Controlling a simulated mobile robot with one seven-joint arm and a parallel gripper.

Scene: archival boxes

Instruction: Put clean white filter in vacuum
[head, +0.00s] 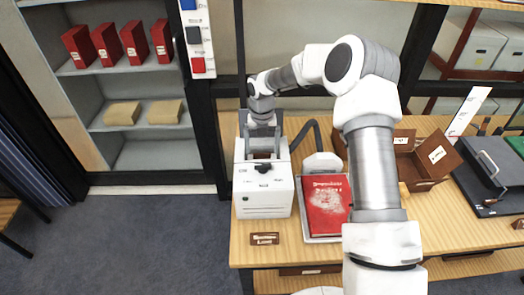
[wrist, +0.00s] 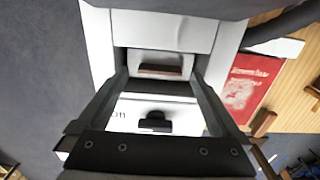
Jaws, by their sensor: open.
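The white vacuum unit (head: 264,200) stands on the left end of the wooden table, with a black knob (head: 263,168) on its lid. The unit also fills the middle of the wrist view (wrist: 100,38). Its upper part has a recess holding a pale block with a brown strip (wrist: 160,69); I cannot tell whether this block is the filter. My gripper (head: 263,150) is at the recess, pointing down. In the wrist view my gripper (wrist: 158,78) is open, its fingers either side of the block, with nothing visibly clamped. No other white filter is clearly visible.
A red book (head: 327,205) lies on a white tray right of the unit, with a dark hose (head: 313,130) behind. Brown boxes (head: 432,158) and a black case (head: 492,170) stand farther right. A small label plate (head: 265,239) lies in front. Shelves at left hold red boxes (head: 106,44).

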